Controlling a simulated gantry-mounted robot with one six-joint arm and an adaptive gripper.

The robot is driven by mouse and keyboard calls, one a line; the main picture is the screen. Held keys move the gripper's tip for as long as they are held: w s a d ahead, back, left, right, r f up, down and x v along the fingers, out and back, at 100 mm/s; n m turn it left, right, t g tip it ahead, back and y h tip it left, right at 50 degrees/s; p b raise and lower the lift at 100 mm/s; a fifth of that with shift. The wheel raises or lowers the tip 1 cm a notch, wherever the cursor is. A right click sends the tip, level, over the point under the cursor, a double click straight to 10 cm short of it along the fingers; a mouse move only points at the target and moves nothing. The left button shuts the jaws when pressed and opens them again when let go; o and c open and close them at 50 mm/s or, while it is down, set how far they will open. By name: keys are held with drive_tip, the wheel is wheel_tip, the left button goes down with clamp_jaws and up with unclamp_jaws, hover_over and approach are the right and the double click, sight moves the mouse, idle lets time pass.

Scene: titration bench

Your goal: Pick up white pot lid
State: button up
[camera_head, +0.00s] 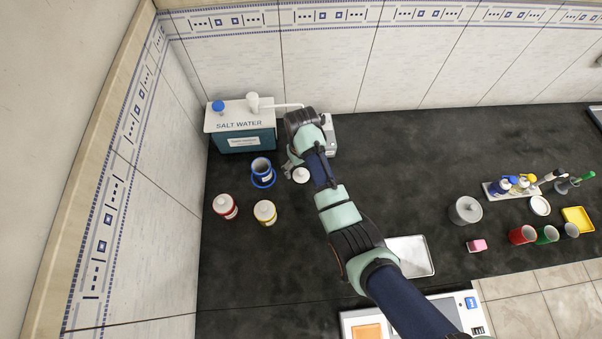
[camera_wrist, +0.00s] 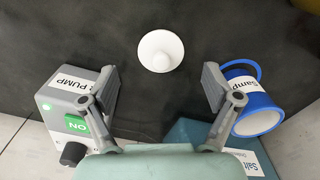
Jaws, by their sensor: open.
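The white pot lid (camera_wrist: 161,51) lies on the dark bench in the wrist view, round with a small knob in its middle. It also shows in the head view (camera_head: 301,175), beside my gripper at the end of my arm. My gripper (camera_wrist: 159,84) is open, with its two fingers wide apart and nothing between them. In the wrist view the lid is a little beyond the fingertips, roughly centred between them. In the head view my wrist hides much of the gripper (camera_head: 294,163).
A blue open pot (camera_head: 262,173) stands close left of the lid, near one finger in the wrist view. A grey pump (camera_wrist: 75,100) is near the other finger. The salt water box (camera_head: 240,127) is behind. Red (camera_head: 225,206) and yellow (camera_head: 265,212) lidded pots stand in front.

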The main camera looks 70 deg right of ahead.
sight(301, 172)
wheel_tip(301, 172, down, 3)
drive_tip(key=shift+f, duration=0.2)
drive_tip(key=c, duration=0.9)
drive_tip(key=shift+r, duration=0.1)
drive_tip(key=shift+c, duration=0.2)
wheel_tip(301, 172, up, 20)
drive_tip(key=p, duration=0.9)
drive_tip(key=shift+w, duration=0.1)
